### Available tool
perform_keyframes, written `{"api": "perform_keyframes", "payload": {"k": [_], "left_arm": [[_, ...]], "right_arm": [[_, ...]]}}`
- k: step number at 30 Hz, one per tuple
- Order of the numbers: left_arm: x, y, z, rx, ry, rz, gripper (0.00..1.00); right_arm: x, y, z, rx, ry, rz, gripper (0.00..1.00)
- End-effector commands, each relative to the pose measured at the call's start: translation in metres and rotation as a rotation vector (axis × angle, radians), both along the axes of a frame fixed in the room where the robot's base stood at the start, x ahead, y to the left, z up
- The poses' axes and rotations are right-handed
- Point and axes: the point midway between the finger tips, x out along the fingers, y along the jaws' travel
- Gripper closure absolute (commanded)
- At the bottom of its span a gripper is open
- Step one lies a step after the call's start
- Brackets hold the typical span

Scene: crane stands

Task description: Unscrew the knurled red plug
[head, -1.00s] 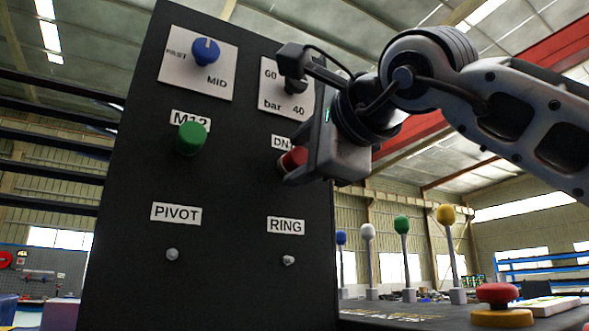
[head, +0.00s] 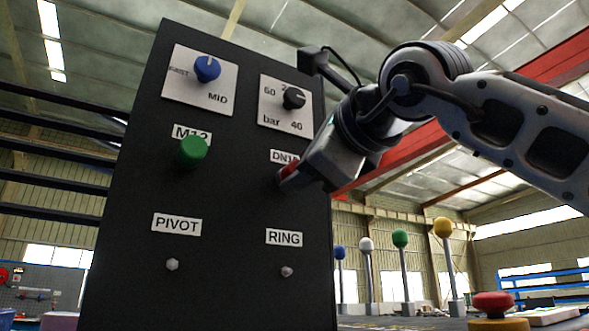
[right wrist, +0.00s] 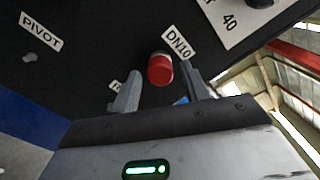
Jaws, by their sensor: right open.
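The red plug (head: 289,171) sits in the black panel (head: 225,200) below the DN10 label. In the head view it is mostly hidden by my right gripper (head: 287,184). In the right wrist view the plug (right wrist: 160,69) shows as a short red cylinder between the two grey fingers of my right gripper (right wrist: 160,88). The fingers are spread, with gaps on both sides of the plug, and I see no grip on it. How deep the plug sits between the fingertips is hard to tell. My left gripper is not in view.
A green plug (head: 193,151), a blue knob (head: 207,69) and a black knob (head: 294,98) stick out of the panel around the plug. PIVOT and RING studs are below. Levers with coloured balls (head: 400,239) and a red mushroom button (head: 494,302) stand at right.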

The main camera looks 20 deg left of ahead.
Motion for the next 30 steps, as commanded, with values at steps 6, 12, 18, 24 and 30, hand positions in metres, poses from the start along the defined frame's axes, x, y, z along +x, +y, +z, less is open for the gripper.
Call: {"api": "perform_keyframes", "payload": {"k": [6,12,18,24,30], "left_arm": [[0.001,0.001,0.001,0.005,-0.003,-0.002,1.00],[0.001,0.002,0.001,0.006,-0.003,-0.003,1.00],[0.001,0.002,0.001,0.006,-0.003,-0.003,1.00],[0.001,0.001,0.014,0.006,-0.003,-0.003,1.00],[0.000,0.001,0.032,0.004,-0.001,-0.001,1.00]], "right_arm": [[0.000,0.000,0.000,-0.001,0.001,0.001,0.96],[0.000,0.000,0.001,0.000,0.000,0.000,1.00],[-0.001,-0.001,0.001,-0.001,-0.001,0.000,1.00],[-0.001,-0.002,0.005,-0.077,-0.093,-0.001,1.00],[0.000,-0.001,0.003,-0.251,-0.304,-0.002,1.00]]}}
